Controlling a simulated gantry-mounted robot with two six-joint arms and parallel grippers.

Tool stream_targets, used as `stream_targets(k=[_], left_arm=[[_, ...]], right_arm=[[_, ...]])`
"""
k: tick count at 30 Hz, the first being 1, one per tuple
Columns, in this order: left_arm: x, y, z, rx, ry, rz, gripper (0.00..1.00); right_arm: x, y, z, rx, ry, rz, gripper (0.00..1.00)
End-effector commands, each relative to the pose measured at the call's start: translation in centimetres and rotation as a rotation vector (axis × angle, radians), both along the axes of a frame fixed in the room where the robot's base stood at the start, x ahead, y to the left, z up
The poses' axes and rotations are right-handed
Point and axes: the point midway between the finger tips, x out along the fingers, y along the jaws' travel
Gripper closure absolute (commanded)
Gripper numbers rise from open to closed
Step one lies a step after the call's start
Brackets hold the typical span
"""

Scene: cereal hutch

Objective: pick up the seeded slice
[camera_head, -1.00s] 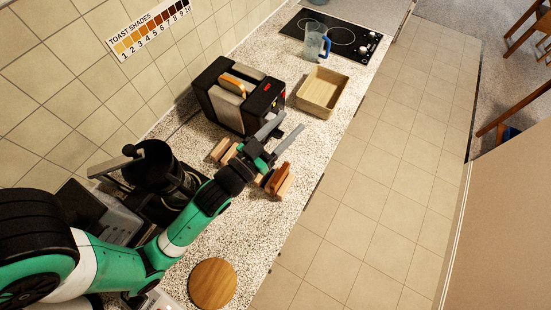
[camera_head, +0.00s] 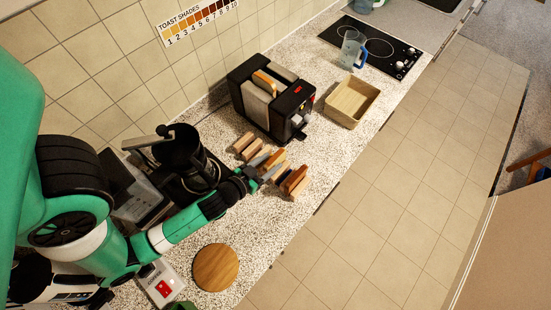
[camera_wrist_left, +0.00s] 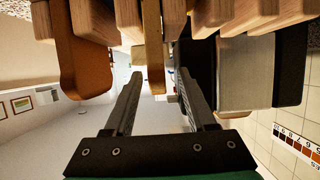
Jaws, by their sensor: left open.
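Several slices stand upright in a wooden rack (camera_head: 243,142) on the counter. Seeds are too small to make out, so I cannot tell surely which is the seeded slice. My left gripper (camera_head: 268,167) is open at the rack, among the slices. In the left wrist view, its fingers (camera_wrist_left: 157,84) point toward the rack, and a thin tan slice (camera_wrist_left: 152,40) stands in line with the gap between them. A browner slice (camera_wrist_left: 82,58) is to the left, outside the fingers; a brown slice (camera_head: 295,180) shows at the rack's right end. My right gripper is not in view.
A black toaster (camera_head: 254,107) with bread in a slot stands behind the rack. A square basket (camera_head: 352,102) is to its right, with a jug (camera_head: 350,50) and hob (camera_head: 385,52) beyond. A black coffee maker (camera_head: 180,150) is left; a round board (camera_head: 215,268) lies in front.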

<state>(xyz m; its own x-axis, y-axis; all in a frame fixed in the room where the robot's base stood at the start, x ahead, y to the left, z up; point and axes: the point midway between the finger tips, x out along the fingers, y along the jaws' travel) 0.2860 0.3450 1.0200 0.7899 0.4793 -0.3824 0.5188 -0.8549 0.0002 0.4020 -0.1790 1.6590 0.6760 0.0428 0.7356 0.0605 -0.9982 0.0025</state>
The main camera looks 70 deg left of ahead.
Motion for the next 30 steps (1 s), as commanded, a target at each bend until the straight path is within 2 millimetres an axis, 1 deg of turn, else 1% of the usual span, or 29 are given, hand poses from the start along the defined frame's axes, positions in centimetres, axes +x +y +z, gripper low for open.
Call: stream_targets(k=[5, 10, 13, 16, 21, 23, 27, 29, 30], left_arm=[[0.5, 0.3, -0.4, 0.001, -0.001, 0.000, 0.44], [2.5, 1.3, -2.2, 0.001, -0.001, 0.001, 0.44], [3.7, 2.0, -2.6, 0.001, -0.001, 0.000, 0.44], [4.1, 2.3, -2.9, 0.000, 0.000, -0.001, 0.44], [4.0, 2.2, -2.9, -0.001, 0.000, -0.002, 0.44], [4.0, 2.2, -2.9, -0.001, 0.000, -0.002, 0.55], [4.0, 2.2, -2.9, -0.001, 0.000, -0.002, 0.80], [4.0, 2.2, -2.9, -0.001, 0.000, -0.002, 0.91], [4.0, 2.2, -2.9, -0.001, 0.000, -0.002, 0.98]], right_arm=[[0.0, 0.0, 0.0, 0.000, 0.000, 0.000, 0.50], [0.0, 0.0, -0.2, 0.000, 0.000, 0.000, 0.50], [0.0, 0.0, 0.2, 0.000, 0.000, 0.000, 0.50], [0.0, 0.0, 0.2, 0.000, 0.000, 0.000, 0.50], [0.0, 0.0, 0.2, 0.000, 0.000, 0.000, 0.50], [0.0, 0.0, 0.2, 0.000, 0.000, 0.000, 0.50], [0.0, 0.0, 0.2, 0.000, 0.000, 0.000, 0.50], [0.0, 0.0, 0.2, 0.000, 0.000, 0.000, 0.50], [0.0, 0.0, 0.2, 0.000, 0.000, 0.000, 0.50]])
